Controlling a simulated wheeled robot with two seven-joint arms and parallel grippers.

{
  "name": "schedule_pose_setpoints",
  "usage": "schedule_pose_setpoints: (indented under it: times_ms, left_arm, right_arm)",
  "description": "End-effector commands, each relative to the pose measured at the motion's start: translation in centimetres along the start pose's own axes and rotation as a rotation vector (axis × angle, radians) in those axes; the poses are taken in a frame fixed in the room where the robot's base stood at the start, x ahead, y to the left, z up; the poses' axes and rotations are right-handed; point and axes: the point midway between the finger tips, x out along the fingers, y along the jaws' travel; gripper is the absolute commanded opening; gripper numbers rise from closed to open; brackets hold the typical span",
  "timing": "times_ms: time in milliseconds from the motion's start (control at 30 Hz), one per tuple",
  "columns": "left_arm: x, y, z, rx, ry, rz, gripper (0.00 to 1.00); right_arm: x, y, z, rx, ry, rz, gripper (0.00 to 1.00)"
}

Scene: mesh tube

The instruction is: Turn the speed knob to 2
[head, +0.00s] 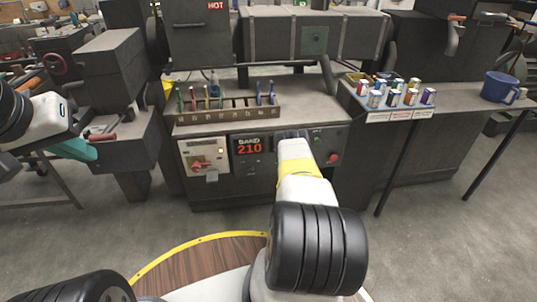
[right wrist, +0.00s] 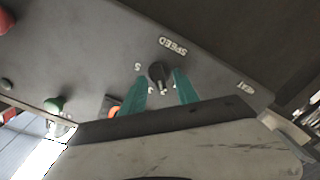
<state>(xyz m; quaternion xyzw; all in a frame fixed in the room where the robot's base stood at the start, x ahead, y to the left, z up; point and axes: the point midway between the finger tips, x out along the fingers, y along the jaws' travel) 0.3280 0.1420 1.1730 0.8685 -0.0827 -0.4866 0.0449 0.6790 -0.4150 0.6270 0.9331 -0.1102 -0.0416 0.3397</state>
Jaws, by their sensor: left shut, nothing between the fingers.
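In the right wrist view, the dark round speed knob (right wrist: 158,71) sits on the grey panel beside the upside-down word SPEED. A pale pointer mark shows on its lower side; the small scale marks around it are too blurred to read surely. The teal fingers of my right gripper (right wrist: 161,77) are open, one on each side of the knob, with a small gap visible to each. In the head view my right arm hides the knob and most of that gripper. My left gripper (head: 84,150) is shut and empty, at the far left, away from the panel.
The panel carries a red 210 display (head: 249,146), a white plate with a red switch (head: 197,165) and a red button (head: 333,158). A green button (right wrist: 54,104) shows in the wrist view.

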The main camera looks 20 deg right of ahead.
Motion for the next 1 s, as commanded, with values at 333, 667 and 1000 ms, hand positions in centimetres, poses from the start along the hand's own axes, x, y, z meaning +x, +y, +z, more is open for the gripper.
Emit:
schedule_pose_setpoints:
  times_ms: [333, 667, 1000]
  left_arm:
    - [0.0, 0.0, 0.0, 0.000, 0.000, 0.000, 0.00]
    - [0.0, 0.0, 0.0, 0.000, 0.000, 0.000, 0.00]
    - [0.0, 0.0, 0.0, 0.000, 0.000, 0.000, 0.00]
  right_arm:
    - [-0.4, 0.0, 0.0, 0.000, 0.000, 0.000, 0.36]
    - [-5.6, 0.0, 0.0, 0.001, -0.002, 0.000, 0.36]
    - [-7.8, 0.0, 0.0, 0.000, 0.001, 0.001, 0.36]
